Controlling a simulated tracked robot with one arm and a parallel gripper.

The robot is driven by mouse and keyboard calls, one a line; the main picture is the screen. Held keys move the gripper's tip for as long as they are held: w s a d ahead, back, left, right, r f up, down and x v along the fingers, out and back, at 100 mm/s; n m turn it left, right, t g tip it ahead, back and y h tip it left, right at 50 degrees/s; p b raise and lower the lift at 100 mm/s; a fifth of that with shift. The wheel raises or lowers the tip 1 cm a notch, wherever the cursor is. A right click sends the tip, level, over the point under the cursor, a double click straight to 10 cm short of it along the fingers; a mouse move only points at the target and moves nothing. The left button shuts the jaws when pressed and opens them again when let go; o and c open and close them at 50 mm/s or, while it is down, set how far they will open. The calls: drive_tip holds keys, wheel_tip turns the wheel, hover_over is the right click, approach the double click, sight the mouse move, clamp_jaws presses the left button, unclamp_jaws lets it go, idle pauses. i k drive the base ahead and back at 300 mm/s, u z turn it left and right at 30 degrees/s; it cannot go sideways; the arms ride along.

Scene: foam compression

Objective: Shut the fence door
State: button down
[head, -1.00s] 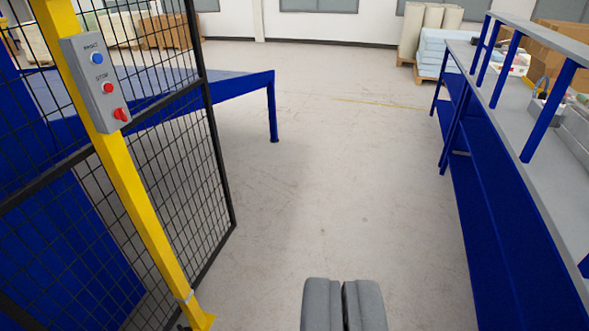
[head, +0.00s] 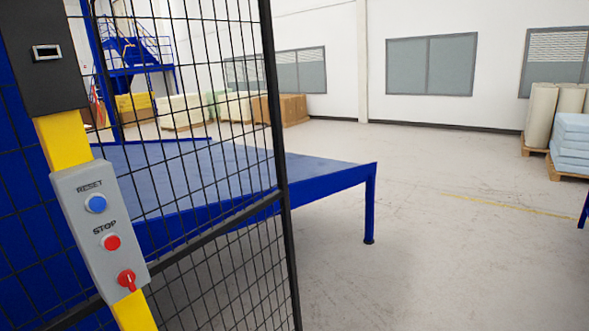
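The fence door (head: 287,190) is a black wire-mesh panel in a dark frame. It fills the left half of the head view, and its free-looking upright edge stands near the middle. A yellow post (head: 62,140) stands at the left in front of the mesh. Whether the panel is latched cannot be told. My gripper is out of the picture.
A blue table (head: 325,176) stands behind the mesh, its corner leg (head: 369,210) reaching past the panel's edge. Open concrete floor (head: 460,260) lies to the right. Foam rolls (head: 543,107) and pale blue blocks (head: 570,145) stand on pallets at the far right.

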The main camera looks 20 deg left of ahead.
sight(67, 319)
drive_tip(key=u, duration=0.1)
drive_tip(key=i, duration=2.7)
drive_tip(key=u, duration=0.05)
